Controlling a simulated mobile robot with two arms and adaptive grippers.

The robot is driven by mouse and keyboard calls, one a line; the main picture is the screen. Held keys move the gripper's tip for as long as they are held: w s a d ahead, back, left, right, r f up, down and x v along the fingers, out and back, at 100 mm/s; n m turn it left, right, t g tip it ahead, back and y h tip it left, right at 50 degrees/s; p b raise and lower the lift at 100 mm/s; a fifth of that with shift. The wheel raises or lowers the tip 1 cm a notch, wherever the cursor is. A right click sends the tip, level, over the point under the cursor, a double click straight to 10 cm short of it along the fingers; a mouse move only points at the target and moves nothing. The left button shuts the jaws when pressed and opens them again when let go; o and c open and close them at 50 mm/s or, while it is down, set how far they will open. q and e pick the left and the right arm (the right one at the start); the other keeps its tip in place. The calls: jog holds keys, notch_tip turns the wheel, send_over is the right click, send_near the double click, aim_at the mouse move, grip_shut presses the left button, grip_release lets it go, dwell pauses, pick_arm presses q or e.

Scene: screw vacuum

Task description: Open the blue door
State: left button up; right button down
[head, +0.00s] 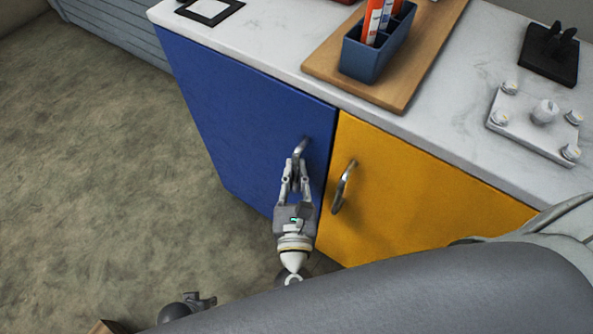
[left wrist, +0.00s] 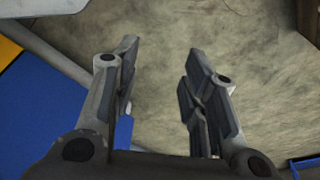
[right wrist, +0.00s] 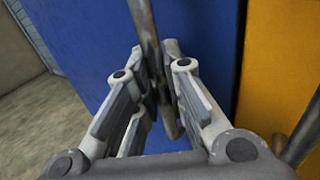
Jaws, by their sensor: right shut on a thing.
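The blue door (head: 235,105) is the left front of a white-topped cabinet and looks shut, about flush with the yellow door beside it. Its metal bar handle (head: 301,147) stands upright near the door's right edge. My right gripper (head: 296,165) is shut on this handle, coming from below in the head view. In the right wrist view the handle (right wrist: 147,35) runs between the fingers, with the blue door (right wrist: 85,50) behind. My left gripper (left wrist: 160,60) is open and empty in the left wrist view, with floor beyond its fingers.
The yellow door (head: 400,195) with its own handle (head: 343,187) adjoins on the right. The countertop (head: 450,120) holds a wooden board (head: 320,68), a blue holder (head: 372,58) and a white plate with knobs (head: 525,130). The floor (head: 100,150) left of the cabinet is clear.

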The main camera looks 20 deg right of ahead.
pick_arm(q)
jog(key=s+f, duration=0.1)
jog(key=f, duration=0.1)
jog(key=s+f+p, duration=0.1)
jog(key=f, duration=0.1)
jog(key=shift+s+a, duration=0.2)
jog(key=shift+s, duration=0.1)
pick_arm(e)
jog(key=s+a, duration=0.5)
jog(key=a, duration=0.9)
jog(key=shift+s+a, duration=0.2)
pick_arm(q)
jog(key=shift+r, duration=0.1)
pick_arm(e)
jog(key=c, duration=1.5)
grip_release()
jog(key=shift+d, duration=0.15)
